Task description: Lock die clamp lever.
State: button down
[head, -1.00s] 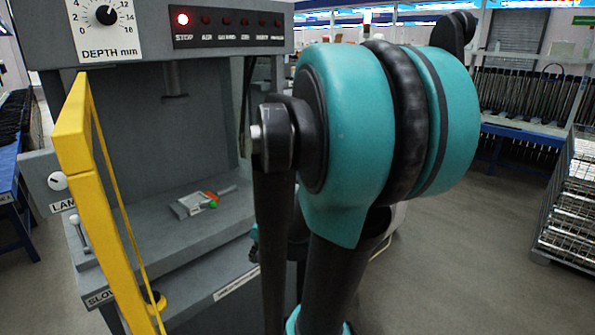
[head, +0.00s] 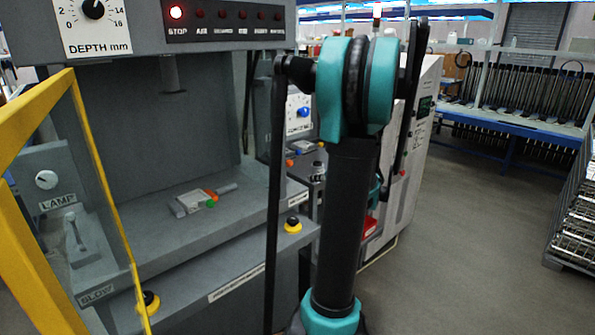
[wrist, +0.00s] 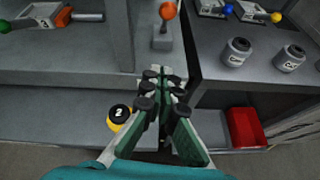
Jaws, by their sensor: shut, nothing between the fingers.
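A grey clamp-like fitting (head: 195,203) with an orange-red part, a green knob and a grey bar lies on the press bed in the head view. A similar fitting (wrist: 40,20) with a red part and a green knob shows at the wrist view's top left. An orange-knobbed lever (wrist: 167,10) stands upright beyond my fingers there; I cannot tell which part is the die clamp lever. My gripper (wrist: 162,75) is shut and empty, apart from these parts, its fingertips over the grey machine's front edge. It is hidden in the head view.
A yellow-framed guard (head: 75,150) stands open at the left. Two round canisters (wrist: 237,50) and a red bin (wrist: 245,128) are at the right. Open floor (head: 470,230) lies to the right.

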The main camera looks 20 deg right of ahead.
aim_at(290, 162)
dwell(0.3)
jog(key=w+a, duration=0.1)
jog(key=w, duration=0.2)
jog(key=w+a+f, duration=0.1)
jog(key=w, duration=0.3)
jog(key=w+a+f, duration=0.1)
jog(key=w, duration=0.2)
jog(key=shift+w, duration=0.2)
jog(key=shift+w+r, duration=0.4)
jog(key=shift+r, duration=0.1)
jog(key=shift+g, duration=0.7)
jog(key=shift+w+a+r, duration=0.3)
jog(key=shift+w+r, duration=0.45)
jog(key=shift+r, duration=0.15)
jog(key=shift+w+a+r, duration=0.3)
jog(key=shift+w+r, duration=0.4)
jog(key=shift+r, duration=0.2)
